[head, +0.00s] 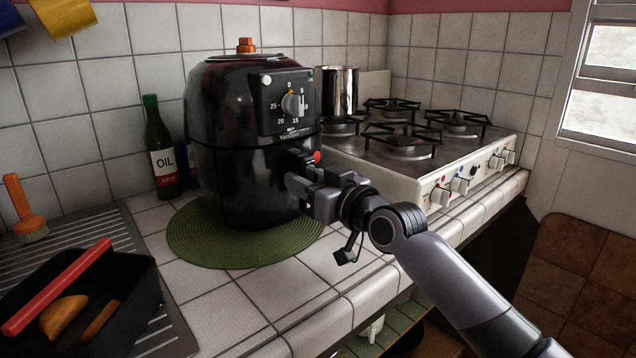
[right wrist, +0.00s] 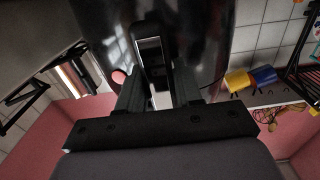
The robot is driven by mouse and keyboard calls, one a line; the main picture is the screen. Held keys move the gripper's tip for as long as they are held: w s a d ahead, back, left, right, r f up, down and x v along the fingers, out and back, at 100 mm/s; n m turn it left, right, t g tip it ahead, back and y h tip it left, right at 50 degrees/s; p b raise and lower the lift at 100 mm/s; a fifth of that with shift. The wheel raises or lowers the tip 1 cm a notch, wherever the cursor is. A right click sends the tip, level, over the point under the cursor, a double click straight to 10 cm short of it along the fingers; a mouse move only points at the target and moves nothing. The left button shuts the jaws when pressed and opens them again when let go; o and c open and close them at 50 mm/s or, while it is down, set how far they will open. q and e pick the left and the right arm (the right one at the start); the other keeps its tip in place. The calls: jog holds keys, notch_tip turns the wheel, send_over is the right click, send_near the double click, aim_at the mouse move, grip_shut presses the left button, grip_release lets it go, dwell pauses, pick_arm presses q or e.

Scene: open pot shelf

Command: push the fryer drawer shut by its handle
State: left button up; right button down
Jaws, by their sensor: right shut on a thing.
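The black air fryer (head: 240,150) stands upright on a round green mat (head: 200,250) on the tiled counter. Its drawer (head: 245,185) is the lower part of the body; I see no clear gap between it and the upper part. The handle sticks out from the drawer's front, largely hidden by my gripper in the head view; it shows in the right wrist view (right wrist: 152,52). A red button (head: 317,157) sits just above it. My right gripper (head: 296,184) is shut on the handle, its fingers on either side of it. My left gripper is not in view.
A white stove (head: 440,170) with several black burner grates and a steel pot (head: 340,90) stands right of the fryer. A green oil bottle (head: 161,150) stands at its left. A black tray (head: 130,285) with a red-handled item lies front left.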

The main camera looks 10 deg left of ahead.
jog(key=shift+a+r, duration=0.1)
jog(key=shift+r, duration=0.15)
jog(key=c, duration=1.1)
grip_release()
jog(key=shift+o, duration=1.3)
jog(key=shift+w+a+f, duration=0.2)
jog(key=shift+a, duration=0.1)
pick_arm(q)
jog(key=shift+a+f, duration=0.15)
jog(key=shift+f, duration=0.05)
pick_arm(e)
jog(key=shift+s+d, duration=0.1)
jog(key=shift+d, duration=0.1)
jog(key=shift+s+d, duration=0.3)
jog(key=shift+d, duration=0.15)
pick_arm(q)
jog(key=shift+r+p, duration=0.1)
jog(key=shift+p, duration=0.25)
pick_arm(e)
jog(key=shift+v, duration=2.95)
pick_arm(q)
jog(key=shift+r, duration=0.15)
pick_arm(e)
jog(key=shift+a, duration=0.1)
